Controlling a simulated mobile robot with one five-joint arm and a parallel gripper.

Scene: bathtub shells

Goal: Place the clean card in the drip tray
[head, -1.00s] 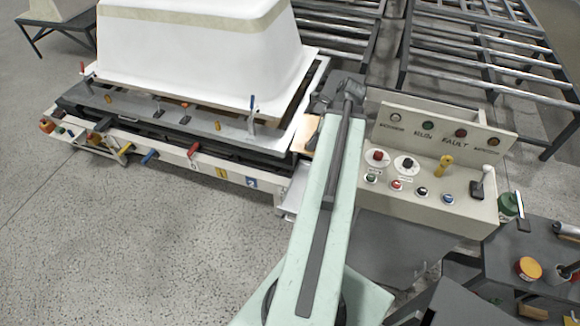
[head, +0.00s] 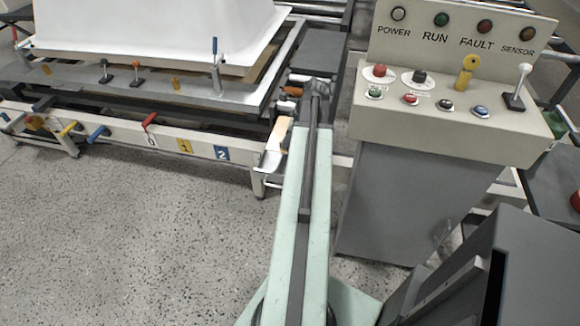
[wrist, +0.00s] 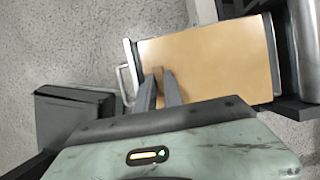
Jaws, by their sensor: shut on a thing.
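The clean card is a flat tan board (wrist: 212,58), seen in the wrist view with the two dark fingertips of my gripper (wrist: 159,74) close together at its near left part. My gripper is shut on the card. The drip tray shows as a pale metal edge with a wire handle (wrist: 124,82) beside and apparently beneath the card; the card hides most of it. In the head view the card (head: 278,136) appears just left of my arm, with the drip tray (head: 268,166) close by it. I cannot tell whether the card touches the tray.
A white bathtub shell (head: 150,30) sits on a bench frame with a numbered front rail (head: 110,136) at left. A control console (head: 450,125) with buttons and levers stands right of my arm. Speckled floor (head: 120,240) is free at lower left.

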